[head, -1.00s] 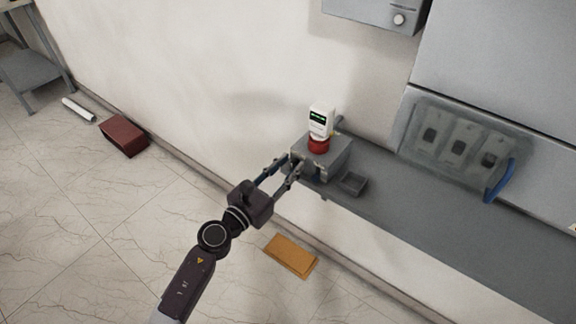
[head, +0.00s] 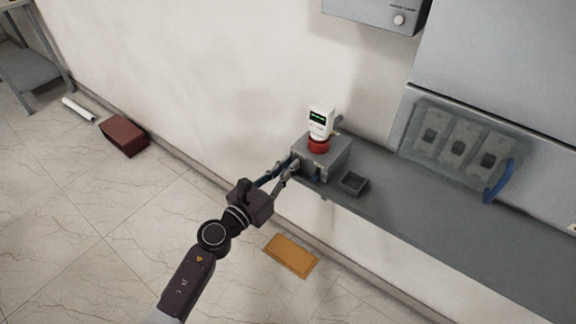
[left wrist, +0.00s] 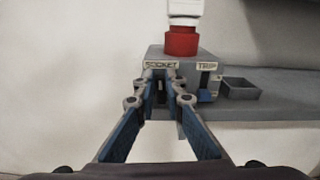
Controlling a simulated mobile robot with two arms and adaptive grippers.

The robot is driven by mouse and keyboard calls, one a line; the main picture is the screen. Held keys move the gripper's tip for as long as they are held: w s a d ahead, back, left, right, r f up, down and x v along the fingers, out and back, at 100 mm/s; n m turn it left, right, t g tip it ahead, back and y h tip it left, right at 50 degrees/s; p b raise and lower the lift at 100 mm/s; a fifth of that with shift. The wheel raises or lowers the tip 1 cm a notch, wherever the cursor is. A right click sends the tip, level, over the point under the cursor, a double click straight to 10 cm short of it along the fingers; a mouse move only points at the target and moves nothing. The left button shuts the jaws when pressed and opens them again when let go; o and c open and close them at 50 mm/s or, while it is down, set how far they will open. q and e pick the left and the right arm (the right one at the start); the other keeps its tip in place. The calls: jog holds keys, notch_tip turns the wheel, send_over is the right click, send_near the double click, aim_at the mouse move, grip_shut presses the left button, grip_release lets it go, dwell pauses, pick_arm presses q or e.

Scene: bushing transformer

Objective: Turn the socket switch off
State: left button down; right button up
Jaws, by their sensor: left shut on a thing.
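A grey box (head: 338,160) stands on the grey shelf against the wall. In the left wrist view its front bears a SOCKET label (left wrist: 160,65) on the left and a TRIP label (left wrist: 207,66) on the right. My left gripper (head: 293,163) is at the box's front, and in the left wrist view its fingertips (left wrist: 161,82) are under the SOCKET label. It is shut on the socket switch, which is mostly hidden between the fingers. I cannot tell the switch's position. A blue part (left wrist: 205,95) shows under the TRIP label. My right gripper is not in view.
A red socket (head: 318,146) with a white device (head: 321,122) in it tops the box. A small grey tray (head: 353,182) sits beside the box. A cabinet panel with covered switches (head: 458,146) and a blue handle (head: 500,181) is at the right.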

pick_arm(q)
jog(key=n, duration=0.3)
jog(key=n+p, duration=0.1)
jog(key=n, duration=0.2)
jog(key=a+n, duration=0.1)
jog(key=n, duration=0.1)
jog(key=shift+w+f+n+p, duration=0.25)
jog(key=shift+w+n+p, duration=0.1)
jog(key=shift+w+n, duration=0.05)
jog(key=shift+w+a+f+n+p, duration=0.1)
jog(key=shift+f+n+p, duration=0.15)
jog(key=shift+n, duration=1.15)
jog(key=shift+s+a+f+n+p, duration=0.1)
jog(key=shift+f+n, duration=0.1)
jog(key=shift+n, duration=1.2)
jog(key=shift+w+f+n+p, duration=0.1)
jog(key=shift+f+n+p, duration=0.15)
jog(key=shift+n, duration=1.15)
jog(key=c, duration=2)
grip_release()
